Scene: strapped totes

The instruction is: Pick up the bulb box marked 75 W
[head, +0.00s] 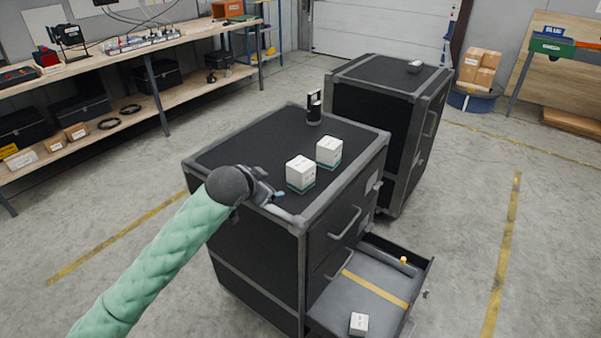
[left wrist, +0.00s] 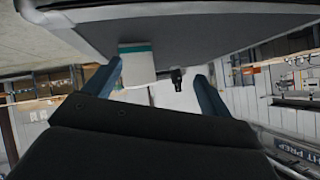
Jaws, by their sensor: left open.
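Two white bulb boxes with teal bottom bands stand upright on the black cabinet top (head: 240,150). The nearer box (head: 300,170) is just right of my left gripper, and the farther box (head: 329,150) is behind it to the right. A third small white box (head: 358,323) lies in the open lower drawer. The print is too small to tell which is marked 75 W. My left gripper (head: 277,198) is open and empty near the top's front edge. In the left wrist view, which looks upside down, a teal-banded box (left wrist: 137,65) shows between the fingers (left wrist: 158,88).
A black upright object (head: 314,108) stands at the top's back edge. The lower drawer (head: 375,285) is pulled out, with a yellow strip and a small orange item inside. A second black cabinet (head: 385,95) stands behind. A workbench (head: 130,80) lines the left wall.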

